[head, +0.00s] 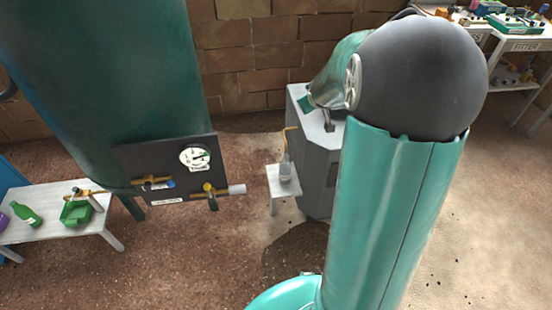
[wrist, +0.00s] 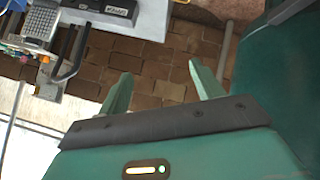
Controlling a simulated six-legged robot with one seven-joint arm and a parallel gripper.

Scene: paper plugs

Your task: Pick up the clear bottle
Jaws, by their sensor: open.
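In the head view the clear bottle (head: 286,170) stands upright on a small white stool (head: 284,187), with a yellow tube or straw bent out of its top. The stool is left of a grey cabinet. In the wrist view my gripper (wrist: 155,80) is open, its two green fingers apart with nothing between them. It points toward a brick surface, and the bottle is not visible there. In the head view my arm rises at the right and bends away; its gripper end is largely hidden, so I cannot tell its distance from the bottle.
A large green tank stands at left, with a dark valve panel (head: 170,170) jutting toward the stool. A low white bench (head: 60,228) holds a green bottle (head: 27,214) and a green box (head: 76,212). The grey cabinet (head: 318,155) stands close beside the stool. Floor in front is open.

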